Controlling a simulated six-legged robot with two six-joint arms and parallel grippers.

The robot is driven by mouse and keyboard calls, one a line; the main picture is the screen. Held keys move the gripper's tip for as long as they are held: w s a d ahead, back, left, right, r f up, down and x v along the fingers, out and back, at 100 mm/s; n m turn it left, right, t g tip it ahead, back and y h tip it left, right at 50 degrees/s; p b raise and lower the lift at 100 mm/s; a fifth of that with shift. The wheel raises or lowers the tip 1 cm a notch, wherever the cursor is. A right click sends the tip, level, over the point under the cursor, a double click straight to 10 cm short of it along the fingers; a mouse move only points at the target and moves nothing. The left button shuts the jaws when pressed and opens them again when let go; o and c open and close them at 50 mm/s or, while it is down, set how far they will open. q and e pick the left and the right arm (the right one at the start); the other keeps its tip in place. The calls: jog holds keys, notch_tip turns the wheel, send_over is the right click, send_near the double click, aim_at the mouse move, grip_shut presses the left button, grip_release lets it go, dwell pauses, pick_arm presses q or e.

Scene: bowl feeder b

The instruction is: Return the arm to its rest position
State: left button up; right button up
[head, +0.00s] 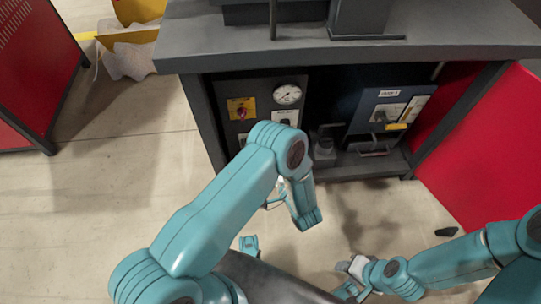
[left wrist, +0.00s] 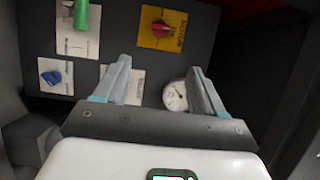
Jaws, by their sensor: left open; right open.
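My left arm (head: 215,220) reaches up from the lower left to the front of the control panel (head: 237,132) under the bench. In the left wrist view my left gripper (left wrist: 159,68) is open and empty, its two fingers apart and pointing at the panel. In the head view its fingers are mostly hidden by my own arm. My right arm (head: 450,262) comes in from the right, low over the floor. My right gripper (head: 349,276) is at the bottom centre, open, with nothing seen in it.
The panel bears a round gauge (head: 287,94), a red knob (left wrist: 161,29) on a yellow plate, a green knob (left wrist: 81,14) and a blue knob (left wrist: 50,77). A blue box (head: 385,107) stands right of it. The grey bench top (head: 450,40) overhangs both.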

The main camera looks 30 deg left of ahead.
dwell(0.5)
pick_arm(q)
jog(key=w+a+r+n+g+h, duration=0.1)
jog(key=w+a+r+n+h, duration=0.15)
jog(key=a, duration=0.65)
jog(key=s+d+f+n+g+h, duration=0.3)
jog(key=s+d+f+g+h, duration=0.15)
jog(key=s+d+h, duration=0.55)
jog(key=s+d+f+n+g+h, duration=0.5)
jog(key=s+d, duration=0.3)
jog(key=s, duration=0.4)
notch_tip(320, 180, up, 29)
jog(key=m+h+p, duration=0.1)
jog(key=p, duration=2.7)
jog(key=shift+s+f, duration=0.15)
